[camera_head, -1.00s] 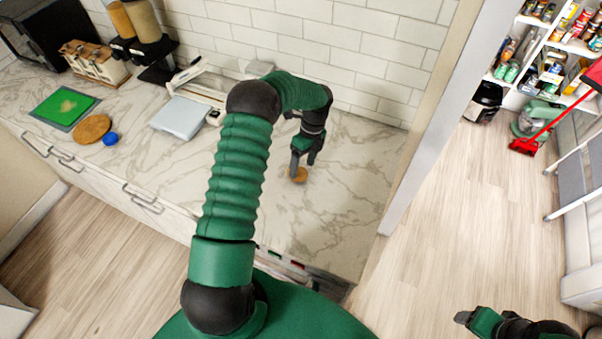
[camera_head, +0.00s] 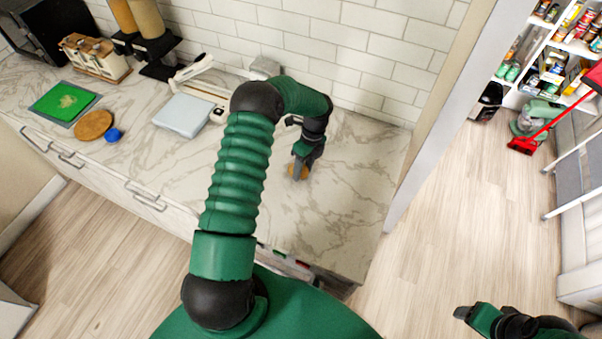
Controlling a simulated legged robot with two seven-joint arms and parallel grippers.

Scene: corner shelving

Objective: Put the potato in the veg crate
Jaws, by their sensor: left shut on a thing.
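The potato (camera_head: 297,171) is a small brown lump on the marble counter, right of centre, near the counter's right end. My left gripper (camera_head: 300,169) reaches down over it and is shut on it; its fingers hide part of the potato. Whether the potato touches the counter or is just above it, I cannot tell. My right gripper (camera_head: 464,313) is at the bottom right, over the floor and away from the counter; its finger opening is unclear. I cannot make out a veg crate; something with red and green pieces (camera_head: 290,259) shows partly at the counter's front edge, mostly hidden by my body.
On the counter (camera_head: 350,215) stand a pale flat scale-like device (camera_head: 183,115), a green board (camera_head: 66,101), a round wooden board (camera_head: 93,125) and a blue ball (camera_head: 113,135). A tiled wall closes the back. Pantry shelves (camera_head: 560,50) and a red broom (camera_head: 522,146) are at right.

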